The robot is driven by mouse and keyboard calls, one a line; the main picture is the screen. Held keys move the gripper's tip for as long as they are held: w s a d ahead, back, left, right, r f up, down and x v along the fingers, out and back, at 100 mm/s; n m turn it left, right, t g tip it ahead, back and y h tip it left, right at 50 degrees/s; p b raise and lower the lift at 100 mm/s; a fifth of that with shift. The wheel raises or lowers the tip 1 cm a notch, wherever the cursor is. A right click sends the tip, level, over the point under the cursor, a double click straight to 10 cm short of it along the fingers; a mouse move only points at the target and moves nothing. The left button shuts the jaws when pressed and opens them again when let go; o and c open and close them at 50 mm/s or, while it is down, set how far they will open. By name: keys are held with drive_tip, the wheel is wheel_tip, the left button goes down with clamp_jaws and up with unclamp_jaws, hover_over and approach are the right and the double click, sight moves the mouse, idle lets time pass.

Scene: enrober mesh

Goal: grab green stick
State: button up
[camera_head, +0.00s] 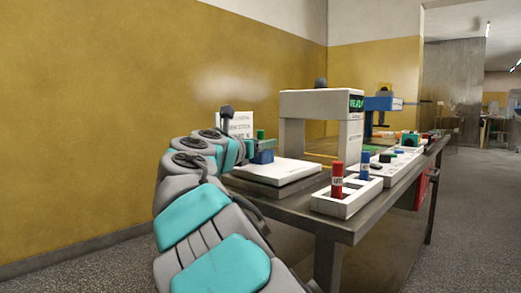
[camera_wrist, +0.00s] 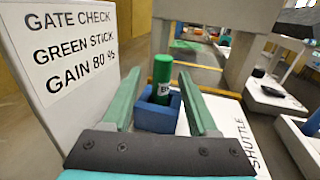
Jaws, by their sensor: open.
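The green stick (camera_wrist: 162,72) stands upright in a small blue holder (camera_wrist: 156,117) on the white plate lettered SHUTTLE (camera_wrist: 243,135). In the head view the green stick's top (camera_head: 260,134) shows above the blue holder (camera_head: 263,156). My gripper (camera_wrist: 160,76) is open, with one green finger at each side of the stick in the wrist view. A gap shows between each finger and the stick. In the head view my gripper (camera_head: 252,147) is beside the holder and partly covers it. The stick's lower end is hidden inside the holder.
A white sign (camera_wrist: 72,45) reading GATE CHECK, GREEN STICK, GAIN 80 % stands close left of my gripper. A white gate (camera_head: 318,104) stands behind the plate. A white tray (camera_head: 338,207) holds a red stick (camera_head: 337,180) and a blue stick (camera_head: 364,164) on the table's front right.

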drive_tip(key=shift+w, duration=0.1)
drive_tip(key=shift+r, duration=0.1)
drive_tip(key=shift+c, duration=0.2)
drive_tip(key=shift+d, duration=0.1)
clamp_jaws()
